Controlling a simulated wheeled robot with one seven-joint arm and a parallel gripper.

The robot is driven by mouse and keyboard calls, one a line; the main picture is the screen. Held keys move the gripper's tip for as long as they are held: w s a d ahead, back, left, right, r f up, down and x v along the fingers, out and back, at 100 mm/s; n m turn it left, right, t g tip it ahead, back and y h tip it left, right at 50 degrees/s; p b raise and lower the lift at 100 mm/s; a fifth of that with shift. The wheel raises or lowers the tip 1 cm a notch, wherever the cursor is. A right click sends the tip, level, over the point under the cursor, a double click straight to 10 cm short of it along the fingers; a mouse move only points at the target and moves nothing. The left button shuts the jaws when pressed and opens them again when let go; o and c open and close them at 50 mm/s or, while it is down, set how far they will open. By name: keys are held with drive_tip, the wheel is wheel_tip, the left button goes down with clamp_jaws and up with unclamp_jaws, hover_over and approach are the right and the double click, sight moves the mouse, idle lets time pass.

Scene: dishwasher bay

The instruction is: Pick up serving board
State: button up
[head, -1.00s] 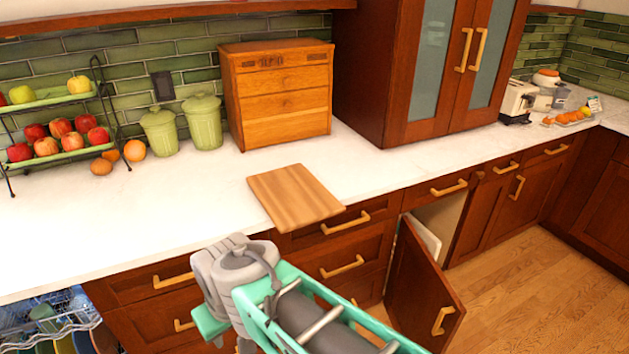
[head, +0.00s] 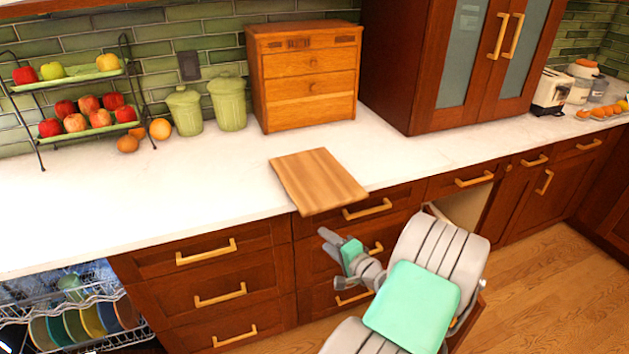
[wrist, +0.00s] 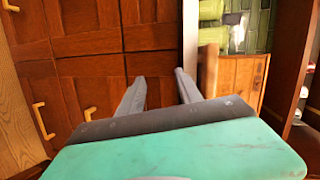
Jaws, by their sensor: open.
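The serving board (head: 318,180) is a flat, striped wooden board lying on the white counter. Its near edge reaches the counter's front edge and seems to stick out a little past it. My gripper (head: 328,240) is in front of the drawers, below and apart from the board. In the wrist view my gripper (wrist: 160,85) shows two grey fingers spread apart with nothing between them. A thin brown strip just right of the fingers there may be the board seen edge-on; I cannot tell for sure.
A wooden drawer chest (head: 305,75), green canisters (head: 229,103) and a fruit rack (head: 85,125) stand at the back of the counter (head: 160,205). Drawer handles (head: 368,208) jut out below the board. An open dishwasher rack (head: 75,310) is at lower left. Counter left of the board is clear.

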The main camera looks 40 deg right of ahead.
sight(330, 195)
drive_tip(key=d+r+m+h, duration=0.1)
drive_tip(key=r, duration=0.1)
drive_tip(key=d+r+m+t+h, duration=0.1)
drive_tip(key=d+r, duration=0.1)
drive_tip(key=d+r+m+t+h, duration=0.1)
drive_tip(key=d+r, duration=0.1)
drive_tip(key=shift+w+r+m+h, duration=0.3)
drive_tip(key=shift+w+r+m, duration=0.1)
drive_tip(key=p+x, duration=0.1)
drive_tip(key=x, duration=0.2)
drive_tip(key=p+x, duration=0.1)
drive_tip(key=x, duration=0.3)
drive_tip(key=shift+w+r, duration=0.2)
drive_tip(key=shift+w, duration=0.05)
drive_tip(key=shift+c, duration=0.3)
clamp_jaws()
drive_tip(key=shift+r, duration=0.1)
